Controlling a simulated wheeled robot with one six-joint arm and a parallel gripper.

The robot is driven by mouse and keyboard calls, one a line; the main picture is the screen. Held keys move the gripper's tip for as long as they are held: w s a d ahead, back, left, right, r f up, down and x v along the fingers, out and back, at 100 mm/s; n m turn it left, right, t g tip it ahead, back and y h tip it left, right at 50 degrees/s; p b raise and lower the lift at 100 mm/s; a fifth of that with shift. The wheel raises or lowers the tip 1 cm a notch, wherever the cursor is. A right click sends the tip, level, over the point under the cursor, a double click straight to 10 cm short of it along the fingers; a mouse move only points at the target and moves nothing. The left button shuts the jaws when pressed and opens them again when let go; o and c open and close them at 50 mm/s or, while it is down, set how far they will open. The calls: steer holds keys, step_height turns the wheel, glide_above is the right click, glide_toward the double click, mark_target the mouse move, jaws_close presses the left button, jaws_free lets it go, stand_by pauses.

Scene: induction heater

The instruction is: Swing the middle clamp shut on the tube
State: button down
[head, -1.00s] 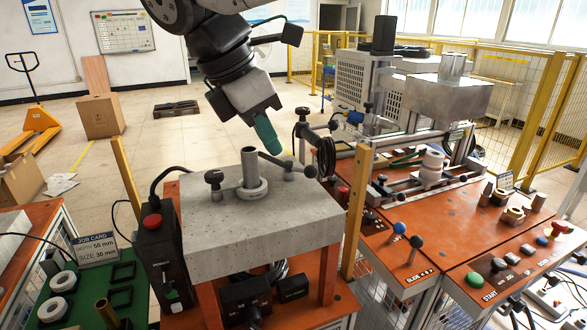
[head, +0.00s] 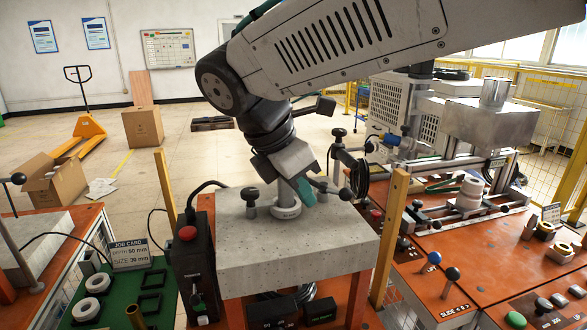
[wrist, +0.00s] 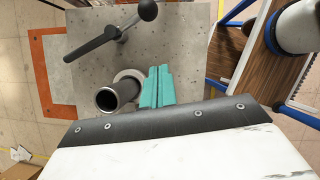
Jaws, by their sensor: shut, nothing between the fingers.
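The steel tube (head: 285,191) stands upright in a pale collar (head: 287,209) on the grey block. In the wrist view its open dark end (wrist: 107,97) faces the camera. The middle clamp (head: 330,190) is a dark lever on a post right of the tube. In the wrist view the clamp lever (wrist: 97,43) has a ball knob at one end and lies apart from the tube. My gripper (head: 307,196) has its green fingers shut and empty, close beside the tube; the fingers (wrist: 157,86) also show in the wrist view. Whether they touch anything is unclear.
The grey block (head: 300,255) has a dark knobbed post (head: 249,200) on its left. A black box with a red button (head: 188,233) stands left of the block. A yellow post (head: 390,240) rises at its right. The right bench (head: 465,245) carries another fixture.

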steer(key=shift+x, duration=1.05)
steer(key=shift+w+d, duration=0.3)
steer(key=shift+d, duration=0.25)
steer(key=shift+w+d, duration=0.3)
steer(key=shift+d, duration=0.25)
steer(key=shift+w+d+r, duration=0.25)
steer(key=shift+w+d, duration=0.15)
steer(key=shift+d, duration=0.3)
